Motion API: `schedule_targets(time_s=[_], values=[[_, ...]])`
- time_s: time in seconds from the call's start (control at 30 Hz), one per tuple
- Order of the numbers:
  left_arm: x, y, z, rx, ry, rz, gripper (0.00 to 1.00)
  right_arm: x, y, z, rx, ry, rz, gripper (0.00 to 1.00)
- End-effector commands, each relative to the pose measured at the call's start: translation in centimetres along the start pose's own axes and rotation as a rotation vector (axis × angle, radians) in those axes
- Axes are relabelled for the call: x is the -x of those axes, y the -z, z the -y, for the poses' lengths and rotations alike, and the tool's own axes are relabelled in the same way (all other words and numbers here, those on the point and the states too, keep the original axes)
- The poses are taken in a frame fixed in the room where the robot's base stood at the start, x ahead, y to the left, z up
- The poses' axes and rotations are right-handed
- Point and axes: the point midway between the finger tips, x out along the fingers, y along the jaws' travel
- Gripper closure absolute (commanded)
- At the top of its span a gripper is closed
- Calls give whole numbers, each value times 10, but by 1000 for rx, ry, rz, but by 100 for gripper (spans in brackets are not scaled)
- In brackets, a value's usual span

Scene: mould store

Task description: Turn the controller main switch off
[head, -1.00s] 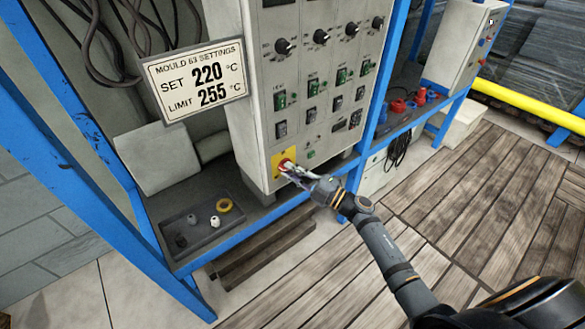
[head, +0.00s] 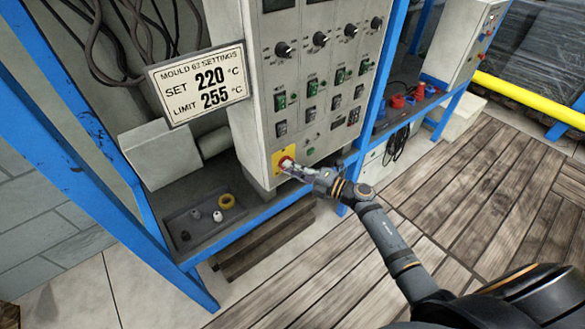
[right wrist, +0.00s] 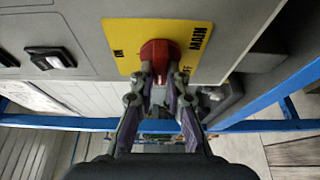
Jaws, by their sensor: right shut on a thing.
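The controller cabinet (head: 262,128) is a pale grey panel. Its main switch is a red knob (right wrist: 157,54) on a yellow plate (right wrist: 122,42), low on the panel's left side. The plate also shows in the head view (head: 278,153). In the right wrist view the word MAIN is legible; another label is partly hidden by a finger. My right gripper (right wrist: 160,76) is shut on the red knob, one finger on each side. In the head view the right gripper (head: 292,167) reaches the knob from the lower right. I cannot tell the switch's setting. My left gripper is not in view.
A settings sign (head: 198,84) hangs left of the cabinet. Rows of dials and green switches (head: 309,88) lie above the main switch. A grey tray (head: 172,232) with small parts stands on the shelf below left. Blue frame posts (head: 376,92) flank the cabinet.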

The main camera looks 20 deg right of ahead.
Motion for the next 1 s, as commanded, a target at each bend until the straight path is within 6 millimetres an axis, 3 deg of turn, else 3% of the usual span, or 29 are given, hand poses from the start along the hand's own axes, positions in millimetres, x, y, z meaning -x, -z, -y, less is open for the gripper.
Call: schedule_targets(time_s=[0.27,0.3,0.43,0.77,0.87,1.0], values=[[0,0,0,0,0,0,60,0,0,2,2,4,-1,100],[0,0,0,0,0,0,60,0,0,2,2,4,-1,82],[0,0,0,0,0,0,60,0,0,2,1,3,-1,64],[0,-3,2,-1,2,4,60,2,0,1,1,2,0,63],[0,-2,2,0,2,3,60,15,0,2,1,5,0,63],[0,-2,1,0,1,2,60,48,0,3,2,10,-1,63]])
